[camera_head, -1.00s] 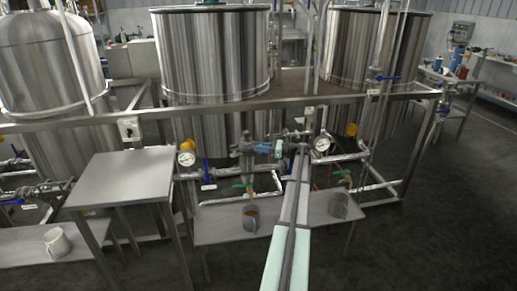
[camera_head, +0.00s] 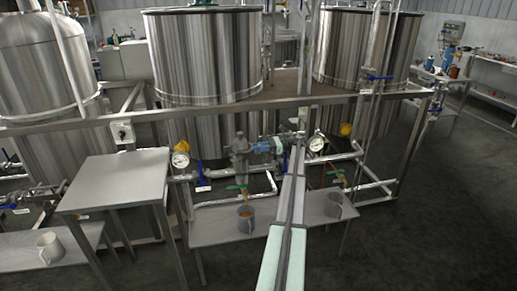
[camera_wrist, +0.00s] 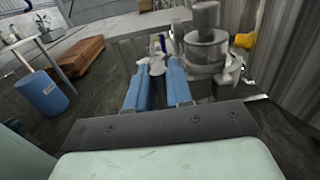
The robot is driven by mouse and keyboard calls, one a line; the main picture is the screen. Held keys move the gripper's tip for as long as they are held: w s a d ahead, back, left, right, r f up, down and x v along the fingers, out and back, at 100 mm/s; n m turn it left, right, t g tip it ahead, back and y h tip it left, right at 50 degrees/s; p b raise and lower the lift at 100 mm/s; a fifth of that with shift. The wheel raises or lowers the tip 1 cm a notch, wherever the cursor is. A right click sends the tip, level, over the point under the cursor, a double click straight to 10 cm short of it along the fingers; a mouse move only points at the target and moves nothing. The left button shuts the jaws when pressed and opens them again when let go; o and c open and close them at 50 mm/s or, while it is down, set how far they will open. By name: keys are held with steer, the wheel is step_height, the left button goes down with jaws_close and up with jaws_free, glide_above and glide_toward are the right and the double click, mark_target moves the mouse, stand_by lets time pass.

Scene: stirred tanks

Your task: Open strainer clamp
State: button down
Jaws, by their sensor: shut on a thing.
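The strainer (camera_head: 239,150) is a grey metal body on the pipework below the middle tank. It also shows in the wrist view (camera_wrist: 206,45) as an upright cylinder with a wider collar, to the right of my fingers. My gripper (camera_head: 267,147) is at the strainer's right side in the head view. In the wrist view, the blue fingers of my gripper (camera_wrist: 157,80) are shut on a small grey piece, seemingly the strainer clamp (camera_wrist: 157,67). The fingers hide most of this piece, and I cannot tell whether the clamp is loosened.
Pressure gauges (camera_head: 180,160) (camera_head: 316,143) flank the strainer. A low bench (camera_head: 205,232) below holds a cup (camera_head: 246,219) and a grey mug (camera_head: 334,204). A taller metal table (camera_head: 115,182) stands at left. A frame rail (camera_head: 210,109) runs above the pipes.

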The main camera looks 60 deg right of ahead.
stand_by(0.4)
steer(key=c, duration=1.2)
jaws_free()
steer(key=shift+r, duration=0.1)
step_height(320, 180, up, 10)
steer(key=shift+f, duration=0.1)
